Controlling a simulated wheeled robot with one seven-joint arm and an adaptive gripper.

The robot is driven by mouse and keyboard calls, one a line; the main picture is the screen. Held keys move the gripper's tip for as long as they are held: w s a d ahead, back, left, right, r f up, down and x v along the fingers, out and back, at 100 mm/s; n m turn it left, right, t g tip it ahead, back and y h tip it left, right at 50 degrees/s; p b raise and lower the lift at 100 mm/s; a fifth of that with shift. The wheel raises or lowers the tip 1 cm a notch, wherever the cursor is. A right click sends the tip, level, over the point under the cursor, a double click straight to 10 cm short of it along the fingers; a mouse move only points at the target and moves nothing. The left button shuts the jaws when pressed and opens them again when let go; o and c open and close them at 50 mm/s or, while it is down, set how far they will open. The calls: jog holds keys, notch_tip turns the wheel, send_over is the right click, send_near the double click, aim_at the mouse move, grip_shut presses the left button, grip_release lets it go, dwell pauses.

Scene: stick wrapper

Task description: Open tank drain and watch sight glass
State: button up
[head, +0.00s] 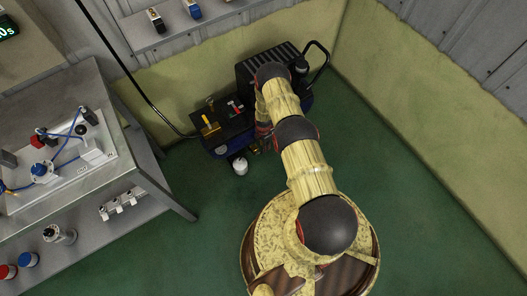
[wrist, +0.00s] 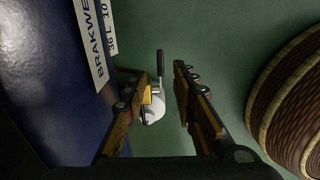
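The blue tank (wrist: 50,60) of the compressor fills the left of the wrist view, with a white label reading "BRAKWE" and "36 L 10". A small metal valve (wrist: 157,90) with a black lever (wrist: 160,63) shows between my fingers, beside the tank. In the head view my arm hides most of the tank and gripper. I cannot make out a sight glass.
The compressor (head: 272,62) stands in the corner against the yellow-green walls. A metal workbench (head: 140,165) with fittings and blue hoses is at the left. A shelf (head: 150,42) hangs above. Green floor (head: 410,190) is clear at the right.

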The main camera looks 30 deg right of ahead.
notch_tip(320, 180, down, 7)
jog(key=b, duration=0.2)
jog(key=shift+r+b, duration=0.1)
jog(key=shift+b, duration=0.2)
jog(key=shift+c, duration=0.7)
grip_shut()
